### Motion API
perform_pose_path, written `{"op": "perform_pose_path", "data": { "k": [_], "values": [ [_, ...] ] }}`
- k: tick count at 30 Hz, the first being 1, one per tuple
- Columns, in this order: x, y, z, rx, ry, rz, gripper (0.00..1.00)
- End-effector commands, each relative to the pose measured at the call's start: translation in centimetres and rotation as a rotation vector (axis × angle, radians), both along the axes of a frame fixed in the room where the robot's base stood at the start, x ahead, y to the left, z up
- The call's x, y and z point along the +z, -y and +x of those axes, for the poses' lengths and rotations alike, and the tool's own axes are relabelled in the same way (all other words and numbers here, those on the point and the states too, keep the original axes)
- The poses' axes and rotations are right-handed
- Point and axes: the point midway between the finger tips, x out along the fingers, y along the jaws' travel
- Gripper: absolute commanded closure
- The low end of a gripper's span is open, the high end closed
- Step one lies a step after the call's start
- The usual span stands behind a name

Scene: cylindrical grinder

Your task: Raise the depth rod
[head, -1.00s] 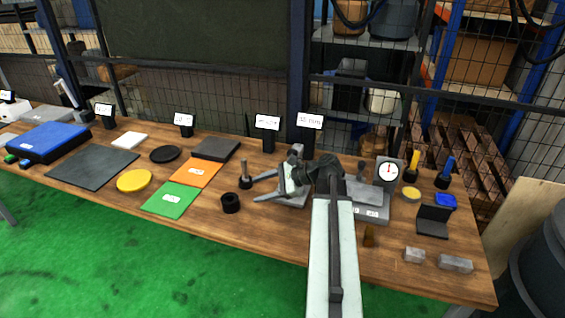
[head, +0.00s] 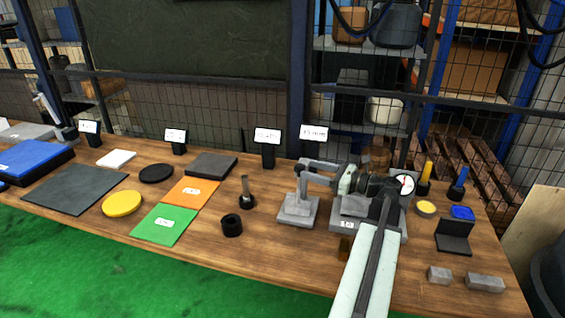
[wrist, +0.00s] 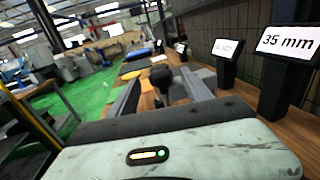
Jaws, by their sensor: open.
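My gripper (head: 312,173) is open at the right half of the bench, with its fingers pointing left at the post of a grey stand (head: 297,212). In the wrist view, a dark round knob on a short upright (wrist: 160,77) shows between the two spread fingers, with room on both sides. It looks like the depth rod, but I cannot tell for sure. No grip on it shows. A grey block with a label (head: 346,225) lies under my wrist, its upper part mostly hidden by my arm.
A dial gauge (head: 404,184) stands just right of my wrist. A post on a black base (head: 246,196) and a black ring (head: 231,225) stand left of the stand. Display signs (head: 314,134) line the back edge, one reading 35 mm (wrist: 288,44) in the wrist view.

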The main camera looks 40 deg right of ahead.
Motion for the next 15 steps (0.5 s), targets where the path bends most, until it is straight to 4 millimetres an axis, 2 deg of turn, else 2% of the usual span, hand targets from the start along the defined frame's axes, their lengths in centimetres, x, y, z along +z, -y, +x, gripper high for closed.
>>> {"op": "perform_pose_path", "data": {
  "k": [5, 15],
  "values": [
    [0.0, -0.1, 0.3, 0.001, 0.0, 0.0, 0.43],
    [0.0, -2.2, 5.8, 0.006, -0.001, -0.001, 0.43]
  ]
}}
